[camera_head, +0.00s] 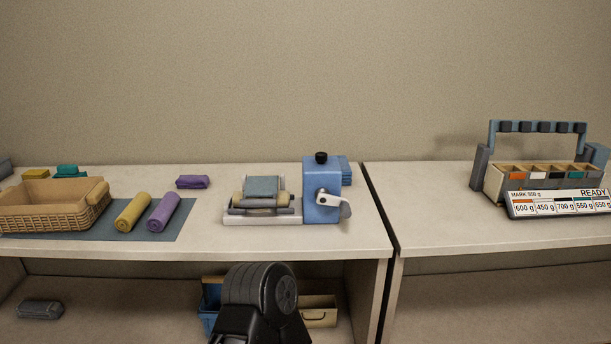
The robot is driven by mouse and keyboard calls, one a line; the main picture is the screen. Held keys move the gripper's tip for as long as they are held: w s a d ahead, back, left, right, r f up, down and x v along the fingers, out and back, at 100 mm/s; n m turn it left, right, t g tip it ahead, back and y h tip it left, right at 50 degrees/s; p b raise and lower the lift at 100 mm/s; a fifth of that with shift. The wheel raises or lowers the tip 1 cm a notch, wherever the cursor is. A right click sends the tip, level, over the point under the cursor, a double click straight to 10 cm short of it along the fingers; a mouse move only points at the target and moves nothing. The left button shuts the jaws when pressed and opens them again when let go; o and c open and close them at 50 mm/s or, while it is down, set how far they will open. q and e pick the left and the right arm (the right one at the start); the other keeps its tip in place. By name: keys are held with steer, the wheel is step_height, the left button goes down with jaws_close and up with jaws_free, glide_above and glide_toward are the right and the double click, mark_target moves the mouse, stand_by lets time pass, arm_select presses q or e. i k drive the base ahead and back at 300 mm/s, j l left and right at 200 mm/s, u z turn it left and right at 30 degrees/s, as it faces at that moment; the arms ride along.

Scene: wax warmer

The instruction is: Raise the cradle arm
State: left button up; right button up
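A blue bar with several dark blocks (540,126) stands raised on upright supports over a grey case of compartments (497,183) at the right. It may be the cradle arm; I cannot tell for sure. The compartments hold orange, white, dark and teal pieces. A display (558,203) in front reads "MARK 950 g", "READY" and a row of weights. In the middle is a machine with a blue housing (320,182), a black top knob (321,157), a metal crank (334,203) and a grey roll (262,187) on a pale base. Neither gripper's fingertips show.
A wicker basket (55,215), yellow roll (132,212) and purple roll (164,212) are on a dark mat (182,228) at the left. A gap separates the two counters. A black ribbed part of mine is low at the centre, before shelf bins. The right counter's left portion is clear.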

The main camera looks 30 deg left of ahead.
mark_target(256, 186)
steer(key=u, duration=1.3)
